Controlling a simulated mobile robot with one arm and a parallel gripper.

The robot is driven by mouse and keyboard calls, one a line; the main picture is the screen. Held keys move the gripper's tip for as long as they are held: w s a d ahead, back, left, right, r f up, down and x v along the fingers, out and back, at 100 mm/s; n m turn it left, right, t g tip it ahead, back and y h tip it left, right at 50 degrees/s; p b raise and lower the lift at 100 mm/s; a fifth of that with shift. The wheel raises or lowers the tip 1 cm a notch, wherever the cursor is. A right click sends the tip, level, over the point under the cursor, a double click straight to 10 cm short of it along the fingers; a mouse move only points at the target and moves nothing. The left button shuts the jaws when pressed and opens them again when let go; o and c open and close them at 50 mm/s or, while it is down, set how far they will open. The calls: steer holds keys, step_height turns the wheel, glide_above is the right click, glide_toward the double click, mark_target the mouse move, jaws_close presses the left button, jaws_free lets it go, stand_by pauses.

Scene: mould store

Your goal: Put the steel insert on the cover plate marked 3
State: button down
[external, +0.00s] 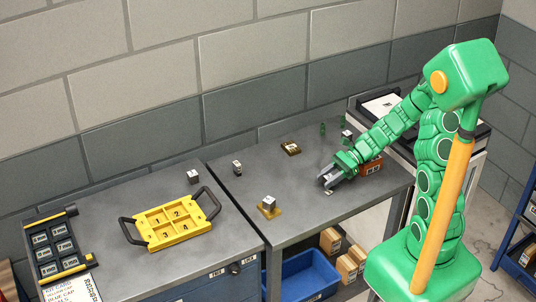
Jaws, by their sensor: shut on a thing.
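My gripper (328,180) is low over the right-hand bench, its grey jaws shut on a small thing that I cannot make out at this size. Small steel-grey blocks stand on the benches: one (193,176) behind the yellow tray, one (237,168) near the bench seam, and one (268,202) on a brass-coloured plate (274,212). Which of these, if any, is the steel insert is unclear. The yellow tray (149,241) with black handles has four compartments marked 1 to 4; the 3 is at its front left. I cannot make out a separate cover plate marked 3.
A brown plate (290,147) lies at the back of the right bench. An orange-brown box (371,166) is close beside my gripper. A black rack with labelled slots (60,243) is at far left.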

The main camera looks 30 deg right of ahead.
mark_target(330, 176)
steer(key=shift+f, duration=0.1)
steer(key=c, duration=0.7)
jaws_free()
steer(key=shift+d+r, duration=0.25)
steer(key=shift+d, duration=0.1)
steer(key=shift+v, duration=1.25)
step_height(330, 176, up, 5)
steer(key=shift+a+f, duration=0.1)
steer(key=shift+f, duration=0.15)
steer(key=shift+r, duration=1.2)
steer(key=shift+s+a, duration=0.1)
